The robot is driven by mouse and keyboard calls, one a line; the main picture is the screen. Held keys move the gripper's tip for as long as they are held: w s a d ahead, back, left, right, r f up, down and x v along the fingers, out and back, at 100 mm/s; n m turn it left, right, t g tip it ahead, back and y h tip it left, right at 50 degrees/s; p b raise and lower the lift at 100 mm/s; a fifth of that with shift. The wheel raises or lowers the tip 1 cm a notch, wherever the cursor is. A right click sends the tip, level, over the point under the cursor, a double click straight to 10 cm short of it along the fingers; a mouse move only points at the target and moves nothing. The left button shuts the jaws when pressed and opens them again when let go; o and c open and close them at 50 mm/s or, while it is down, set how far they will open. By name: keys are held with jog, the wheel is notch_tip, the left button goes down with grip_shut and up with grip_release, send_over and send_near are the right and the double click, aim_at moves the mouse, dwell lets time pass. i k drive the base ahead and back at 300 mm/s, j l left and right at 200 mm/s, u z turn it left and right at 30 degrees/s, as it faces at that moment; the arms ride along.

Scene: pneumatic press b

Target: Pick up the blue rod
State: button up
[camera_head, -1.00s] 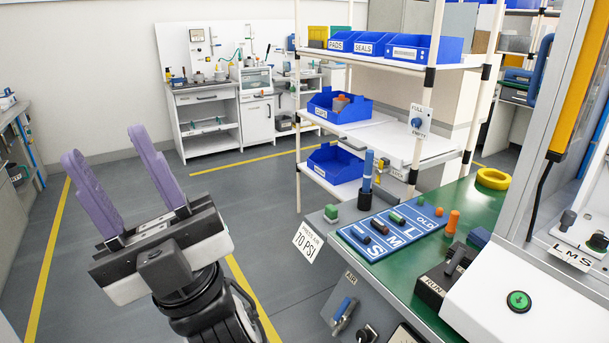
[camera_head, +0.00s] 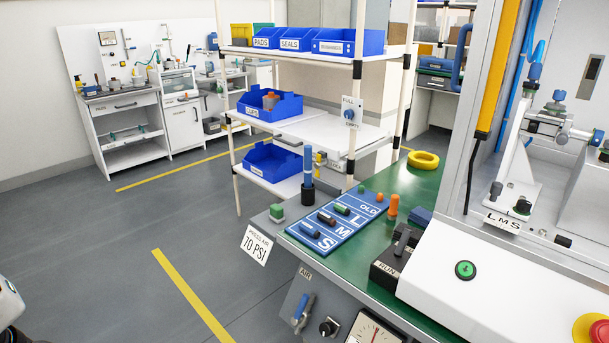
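A blue rod (camera_head: 308,168) stands upright in a black round holder (camera_head: 308,194) at the back left corner of the green-topped bench. A blue board (camera_head: 328,243) marked S, M, L and OLD lies just in front of it. On the board are a short dark blue piece (camera_head: 309,230) near S, a dark red-brown piece (camera_head: 327,218) near M and a green piece (camera_head: 342,209) near L. My gripper is out of view; only a bit of my arm shows at the left edge. Nothing touches the upright rod.
A shelf rack with blue bins (camera_head: 270,105) stands close behind the rod. An orange plug (camera_head: 393,206), a yellow ring (camera_head: 423,160) and a black RUN box (camera_head: 392,262) sit on the bench. The press (camera_head: 480,265) fills the right. Open floor lies left.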

aim_at(307, 148)
jog(key=i+j+z, duration=0.25)
jog(key=i+j, duration=1.85)
jog(key=j, duration=0.1)
